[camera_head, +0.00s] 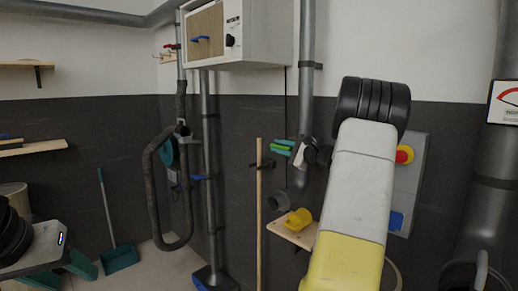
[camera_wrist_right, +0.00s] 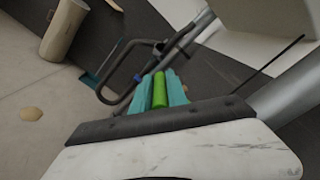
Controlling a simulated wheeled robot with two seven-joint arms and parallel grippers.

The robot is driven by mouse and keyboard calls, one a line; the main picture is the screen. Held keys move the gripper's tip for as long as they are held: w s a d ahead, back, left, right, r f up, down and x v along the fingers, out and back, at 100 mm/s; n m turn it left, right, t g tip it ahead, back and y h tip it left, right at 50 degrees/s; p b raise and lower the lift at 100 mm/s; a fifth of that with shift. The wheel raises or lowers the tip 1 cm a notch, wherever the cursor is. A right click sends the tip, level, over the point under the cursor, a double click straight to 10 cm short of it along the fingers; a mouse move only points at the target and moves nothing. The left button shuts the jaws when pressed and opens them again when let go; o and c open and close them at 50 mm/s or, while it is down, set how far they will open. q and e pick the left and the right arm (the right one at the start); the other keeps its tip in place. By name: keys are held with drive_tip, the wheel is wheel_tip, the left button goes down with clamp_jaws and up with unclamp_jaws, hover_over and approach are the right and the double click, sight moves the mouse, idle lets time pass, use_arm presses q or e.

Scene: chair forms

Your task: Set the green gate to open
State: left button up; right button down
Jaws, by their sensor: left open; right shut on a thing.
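The green gate's handle (camera_head: 281,152) shows as a short bright green bar beside the grey vertical duct in the head view. In the right wrist view the green handle (camera_wrist_right: 159,90) lies between two teal fingers. My right gripper (camera_head: 284,147) is shut on it, with one finger on each side. The gate's body is mostly hidden by my right gripper and arm, so I cannot tell how far the gate stands open. My left gripper (camera_head: 66,273) is open and empty at the lower left of the head view, low and away from the ducts.
A black hose (camera_head: 154,190) hangs in a loop left of centre. A wooden pole (camera_head: 259,215) stands upright near the right gripper. A small wooden shelf (camera_head: 285,232) holds a yellow object (camera_head: 298,218). A white cabinet (camera_head: 265,35) hangs above. A teal dustpan (camera_head: 121,258) stands on the floor.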

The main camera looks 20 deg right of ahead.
drive_tip(key=c, duration=1.4)
unclamp_jaws()
drive_tip(key=shift+a+f, duration=0.1)
drive_tip(key=shift+f, duration=0.2)
drive_tip(key=shift+o, duration=0.5)
drive_tip(key=shift+r, duration=0.1)
drive_tip(key=v, duration=0.7)
drive_tip(key=shift+s, duration=0.35)
